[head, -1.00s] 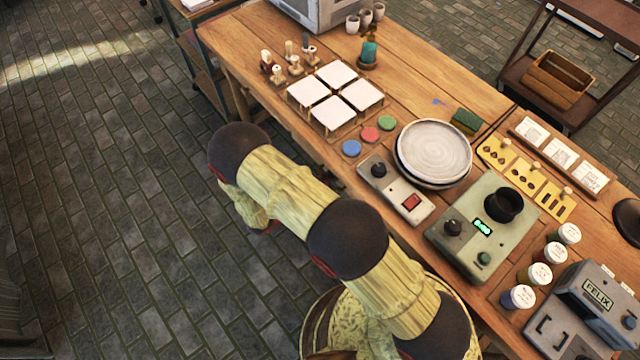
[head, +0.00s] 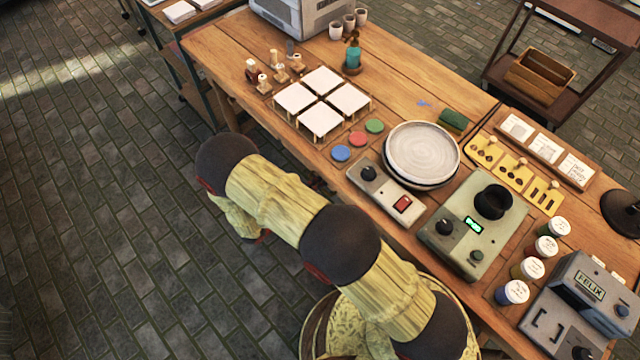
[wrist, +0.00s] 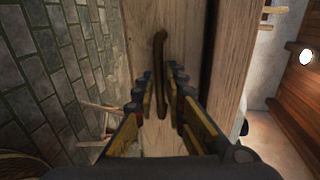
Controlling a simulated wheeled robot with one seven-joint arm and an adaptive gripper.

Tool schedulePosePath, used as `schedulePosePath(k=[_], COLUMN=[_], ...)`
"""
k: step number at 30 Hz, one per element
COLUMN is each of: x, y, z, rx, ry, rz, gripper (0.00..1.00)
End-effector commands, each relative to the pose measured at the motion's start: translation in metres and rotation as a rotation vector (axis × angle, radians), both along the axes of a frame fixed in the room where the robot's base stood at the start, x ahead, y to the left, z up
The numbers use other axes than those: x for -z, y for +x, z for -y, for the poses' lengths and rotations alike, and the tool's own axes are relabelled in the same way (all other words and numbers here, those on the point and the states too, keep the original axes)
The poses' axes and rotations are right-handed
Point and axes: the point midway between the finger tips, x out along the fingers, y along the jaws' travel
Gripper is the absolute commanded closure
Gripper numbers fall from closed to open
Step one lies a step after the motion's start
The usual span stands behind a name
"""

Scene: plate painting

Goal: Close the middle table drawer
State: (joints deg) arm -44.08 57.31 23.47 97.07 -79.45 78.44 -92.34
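In the wrist view a wooden drawer front (wrist: 186,20) runs up the middle of the picture, with a dark, slim handle (wrist: 160,70) on it. My gripper (wrist: 161,92) is open, with one finger on each side of the handle's lower part. I cannot tell whether either finger touches the handle. To the right of the front's edge is a pale space that looks like a drawer's inside, so the drawer appears open; how far is unclear. In the head view the drawer and gripper are hidden; only my arm shows beside the table (head: 415,75).
The tabletop holds white tiles (head: 322,80), a round plate (head: 422,150), a green device (head: 470,225), paint jars (head: 530,268) and a grey machine (head: 585,295). My arm runs along the table's near edge. The tiled floor (head: 100,220) at left is clear.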

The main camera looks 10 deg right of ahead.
Motion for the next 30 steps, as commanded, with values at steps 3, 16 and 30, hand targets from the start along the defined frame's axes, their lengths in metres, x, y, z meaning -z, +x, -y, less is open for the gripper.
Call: schedulePosePath(k=[3, 16, 30], x=[-0.005, -0.020, -0.022], y=[-0.011, -0.053, -0.059], z=[-0.019, -0.080, -0.089], rx=[-0.006, -0.003, 0.000], ry=[0.002, 0.000, 0.001], rz=[0.001, 0.001, 0.001], gripper=[0.88, 0.88, 0.88])
